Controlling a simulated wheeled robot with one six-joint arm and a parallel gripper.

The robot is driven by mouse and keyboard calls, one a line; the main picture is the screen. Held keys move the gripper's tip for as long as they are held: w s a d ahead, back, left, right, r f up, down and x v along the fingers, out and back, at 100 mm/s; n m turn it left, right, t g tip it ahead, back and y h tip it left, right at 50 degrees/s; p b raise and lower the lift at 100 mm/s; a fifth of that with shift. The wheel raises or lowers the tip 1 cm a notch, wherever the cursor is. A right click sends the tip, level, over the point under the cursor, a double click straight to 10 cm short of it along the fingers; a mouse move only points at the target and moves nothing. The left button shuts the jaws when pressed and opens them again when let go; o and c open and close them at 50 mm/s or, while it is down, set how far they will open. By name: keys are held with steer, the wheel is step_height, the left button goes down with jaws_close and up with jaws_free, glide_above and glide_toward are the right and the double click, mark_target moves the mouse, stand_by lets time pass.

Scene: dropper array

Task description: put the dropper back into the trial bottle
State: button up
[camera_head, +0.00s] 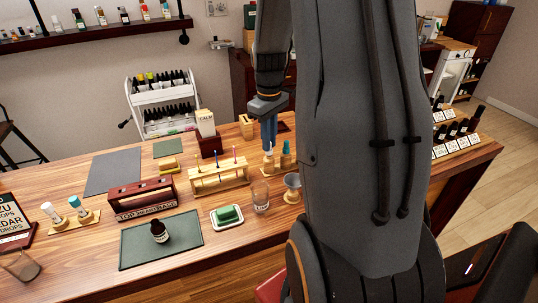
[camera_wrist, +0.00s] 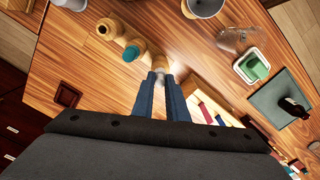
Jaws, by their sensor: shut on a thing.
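My gripper (camera_head: 269,146) points down over the small wooden stand at the middle right of the counter. Its blue fingers are shut on a small pale-topped dropper (camera_wrist: 160,70), mostly hidden between the fingertips. An amber bottle is directly below the fingertips; I cannot tell whether the dropper is inside its neck or just above it. A teal-topped bottle (camera_head: 286,155) stands beside it and shows in the wrist view (camera_wrist: 133,50). A dark bottle (camera_head: 159,231) with a pale label stands upright on a green mat (camera_head: 190,225), well to the left of my gripper.
A glass (camera_head: 261,196), a metal cup (camera_head: 292,187) and a white dish with a green block (camera_head: 228,216) are near the stand. A wooden rack with coloured sticks (camera_head: 219,180) is to the left. Another dropper stand (camera_head: 73,222) is at far left.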

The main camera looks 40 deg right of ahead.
steer(key=shift+r, duration=4.1)
